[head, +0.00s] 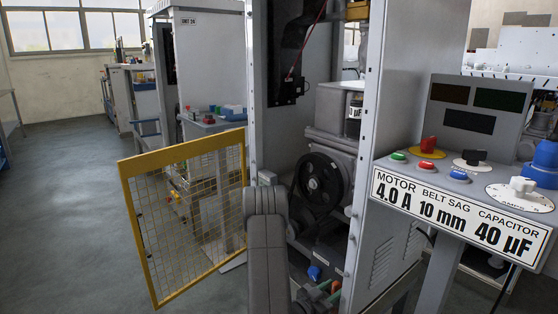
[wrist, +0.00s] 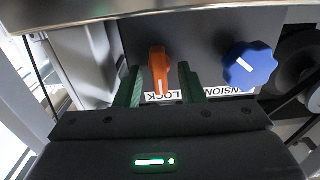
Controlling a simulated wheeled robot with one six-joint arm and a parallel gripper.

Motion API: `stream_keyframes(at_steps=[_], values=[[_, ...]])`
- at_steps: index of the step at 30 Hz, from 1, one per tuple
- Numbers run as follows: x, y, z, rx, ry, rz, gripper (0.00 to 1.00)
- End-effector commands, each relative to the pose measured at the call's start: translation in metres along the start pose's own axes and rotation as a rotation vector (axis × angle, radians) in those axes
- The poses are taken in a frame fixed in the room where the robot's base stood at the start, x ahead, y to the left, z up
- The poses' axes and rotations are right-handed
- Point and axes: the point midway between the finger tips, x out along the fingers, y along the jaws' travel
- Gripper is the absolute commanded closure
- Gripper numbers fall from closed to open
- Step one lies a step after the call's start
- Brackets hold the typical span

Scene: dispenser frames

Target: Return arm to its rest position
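My gripper (wrist: 159,72) shows in the wrist view with two dark green fingers spread apart. An orange lever handle (wrist: 160,66) stands between the fingers, with a visible gap on each side. The lever sits on a dark panel with an upside-down label (wrist: 202,93) partly reading "LOCK" and "ENSION", partly hidden by the fingers. In the head view, my grey arm reaches down into the open machine cabinet (head: 362,150). The gripper end is low inside it, mostly hidden by the frame and the arm.
A blue knob (wrist: 250,66) is right of the lever. A black pulley (head: 322,184) is above the gripper area. A yellow mesh gate (head: 185,215) stands open at left. A control console (head: 455,205) with knobs stands at right. Open floor (head: 65,190) lies left.

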Motion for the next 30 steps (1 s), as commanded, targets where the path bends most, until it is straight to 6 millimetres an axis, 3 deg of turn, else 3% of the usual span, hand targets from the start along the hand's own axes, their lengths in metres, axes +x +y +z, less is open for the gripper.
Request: stream_keyframes(at_steps=[5,27,29,30], values=[[-0.011,0.000,0.000,0.002,-0.002,-0.001,0.65],[-0.133,-0.001,-0.001,0.003,0.000,-0.003,0.65],[-0.141,-0.001,-0.001,0.004,0.000,-0.004,0.65],[-0.131,0.000,0.001,0.007,0.001,0.003,0.65]])
